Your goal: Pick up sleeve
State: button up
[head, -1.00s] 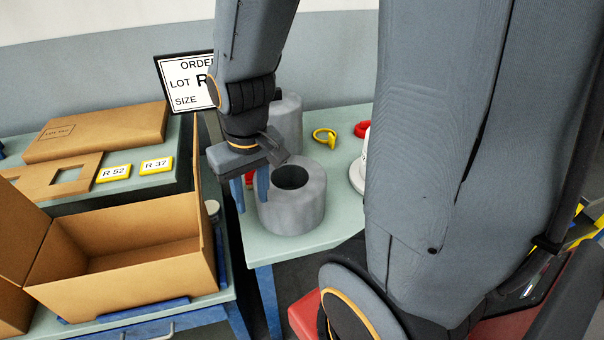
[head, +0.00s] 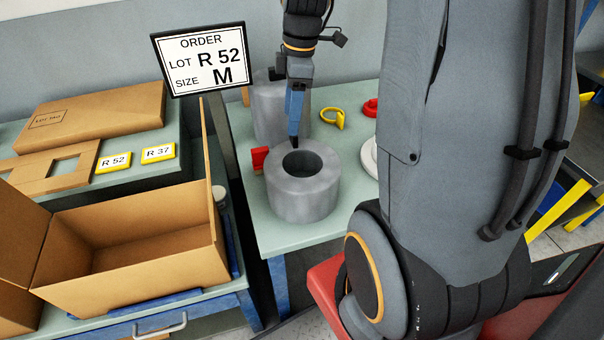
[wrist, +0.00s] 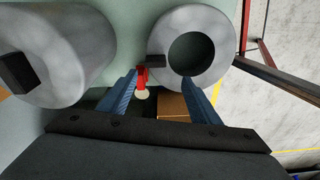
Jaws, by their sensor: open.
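A thick grey hollow cylinder (head: 302,205), likely the sleeve, stands upright on the pale green table, its dark round hole facing up. It also shows in the wrist view (wrist: 218,25), at upper right. A second, taller grey cylinder (head: 265,112) stands behind it. My gripper (head: 295,143) points down, seen edge-on, with its tips at the hollow cylinder's rear rim. In the wrist view my gripper (wrist: 160,78) is open and empty, its two blue fingers apart. I cannot tell whether a finger touches the cylinder.
A red object (head: 259,158) lies just left of the cylinder. A yellow ring (head: 332,117) and red ring (head: 371,107) lie behind right. An open cardboard box (head: 140,275) stands left, below an order sign (head: 202,60). A flat cardboard piece with a cut-out (head: 28,180) lies farther left.

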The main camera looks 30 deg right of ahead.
jog(key=shift+w+d+r+n, duration=0.2)
jog(key=shift+w+d+n, duration=0.3)
jog(key=shift+d+n, duration=0.25)
jog(key=shift+a+f+n+p, duration=0.2)
jog(key=shift+f+n+p, duration=0.2)
jog(key=shift+f, duration=0.85)
jog(key=f, duration=0.1)
jog(key=f+p, duration=0.2)
jog(key=shift+s+a+f, duration=0.15)
jog(key=shift+s+f, duration=0.15)
jog(key=shift+w+a+f, duration=0.1)
jog(key=shift+f, duration=0.7)
grip_shut()
jog(key=shift+r, duration=0.1)
